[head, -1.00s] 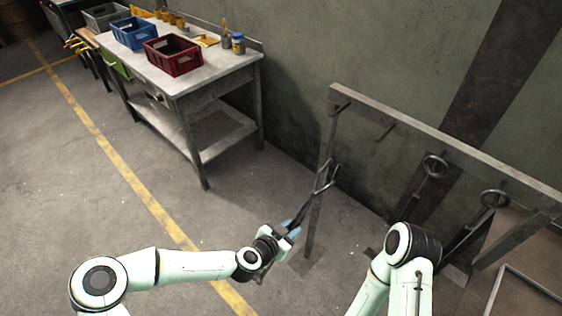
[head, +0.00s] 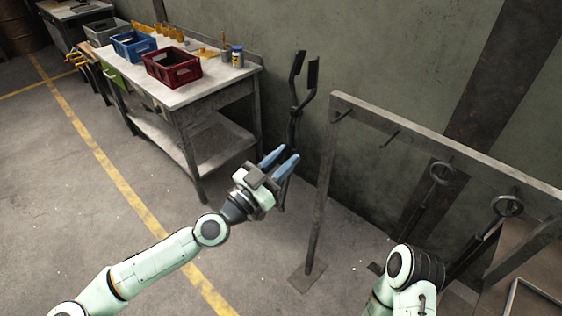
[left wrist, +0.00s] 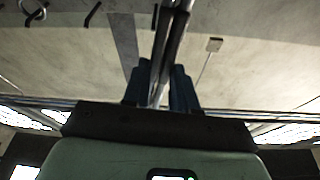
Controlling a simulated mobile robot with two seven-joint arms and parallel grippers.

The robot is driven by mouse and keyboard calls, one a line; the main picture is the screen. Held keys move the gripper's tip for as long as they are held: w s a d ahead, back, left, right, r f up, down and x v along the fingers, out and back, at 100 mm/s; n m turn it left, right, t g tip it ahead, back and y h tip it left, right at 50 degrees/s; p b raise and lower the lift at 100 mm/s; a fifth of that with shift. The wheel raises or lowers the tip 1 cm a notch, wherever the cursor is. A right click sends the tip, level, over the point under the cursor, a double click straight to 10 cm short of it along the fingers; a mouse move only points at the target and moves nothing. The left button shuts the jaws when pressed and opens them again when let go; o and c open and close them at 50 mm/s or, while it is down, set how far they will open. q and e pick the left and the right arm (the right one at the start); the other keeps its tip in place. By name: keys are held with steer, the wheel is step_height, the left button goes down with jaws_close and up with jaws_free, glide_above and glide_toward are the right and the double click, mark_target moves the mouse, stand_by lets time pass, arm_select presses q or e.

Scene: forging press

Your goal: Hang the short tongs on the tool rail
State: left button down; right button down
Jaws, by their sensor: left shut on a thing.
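My left gripper (head: 280,162) is shut on the dark short tongs (head: 295,112). The tongs stand nearly upright, their spread upper ends above the gripper, left of the tool rail (head: 430,144) and apart from it. In the left wrist view the tongs (left wrist: 170,40) rise between the blue fingers (left wrist: 162,92). The rail has bare pegs near its left end, one at the corner (head: 345,114) and one further right (head: 391,138). My right gripper is out of view.
Two long tools with ring ends, one nearer (head: 508,206) and one further left (head: 440,173), hang on the rail's right part. The rail's left post (head: 322,190) stands close to my gripper. A workbench (head: 205,88) with a red crate (head: 172,72) is behind left.

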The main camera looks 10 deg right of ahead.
mark_target(296, 150)
arm_select(q)
steer(key=shift+f+p+x, duration=0.2)
steer(key=shift+p+x, duration=0.4)
steer(key=shift+x, duration=0.4)
steer(key=shift+f+p+x, duration=0.2)
steer(key=shift+p+x, duration=0.4)
steer(key=shift+x, duration=0.45)
steer(key=shift+w+d+f+b, duration=0.15)
steer(key=shift+w+d+b, duration=0.2)
steer(key=shift+w+d, duration=0.4)
steer(key=shift+s, duration=0.1)
steer(key=c, duration=1.3)
jaws_free()
steer(key=shift+o, duration=0.2)
steer(key=shift+o, duration=0.5)
steer(key=shift+o, duration=1.2)
